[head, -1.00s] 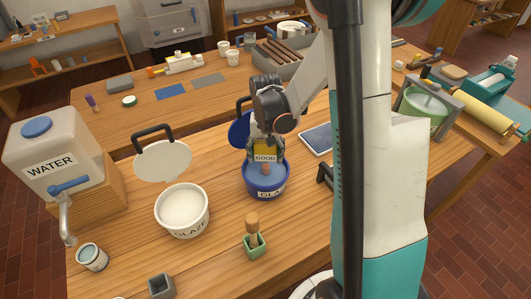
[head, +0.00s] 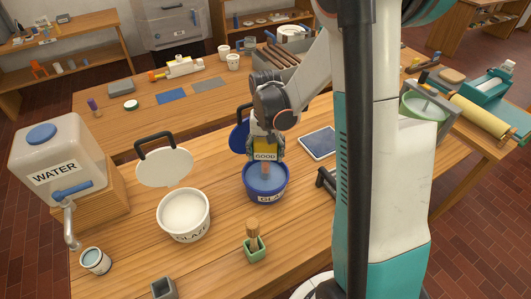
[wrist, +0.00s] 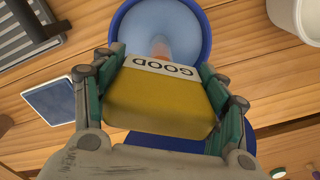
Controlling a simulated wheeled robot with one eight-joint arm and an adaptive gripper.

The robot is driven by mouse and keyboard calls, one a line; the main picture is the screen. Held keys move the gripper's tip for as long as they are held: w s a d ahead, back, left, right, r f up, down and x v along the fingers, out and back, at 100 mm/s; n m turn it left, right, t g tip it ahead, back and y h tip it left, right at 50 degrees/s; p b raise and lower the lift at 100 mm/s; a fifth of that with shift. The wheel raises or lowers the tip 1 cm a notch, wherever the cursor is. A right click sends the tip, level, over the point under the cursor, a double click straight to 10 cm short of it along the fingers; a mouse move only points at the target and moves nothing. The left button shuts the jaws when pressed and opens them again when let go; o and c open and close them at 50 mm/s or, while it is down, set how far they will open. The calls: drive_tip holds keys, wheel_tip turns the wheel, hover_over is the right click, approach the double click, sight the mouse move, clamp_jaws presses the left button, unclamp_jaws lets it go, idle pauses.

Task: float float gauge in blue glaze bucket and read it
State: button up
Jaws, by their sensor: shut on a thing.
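The float gauge is in my gripper (head: 265,148). Its yellow block (wrist: 160,101) has a white band reading GOOD. In the wrist view both fingers press on the block's sides. An orange-brown lower part of the gauge (head: 265,168) points down into the blue glaze bucket (head: 268,196). The bucket is open and holds blue glaze (head: 263,181); its rim also shows in the wrist view (wrist: 205,38). My gripper is above the bucket's far side. I cannot tell how deep the gauge's lower end sits in the glaze.
A white glaze bucket (head: 184,229) with its lid up stands left of the blue one. A tablet (head: 318,141) lies to the right, a water tank (head: 57,151) at the left.

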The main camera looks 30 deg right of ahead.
drive_tip(key=shift+r+p, duration=2.95)
drive_tip(key=shift+r, duration=2)
drive_tip(key=shift+s+f, duration=0.1)
drive_tip(key=shift+s, duration=0.05)
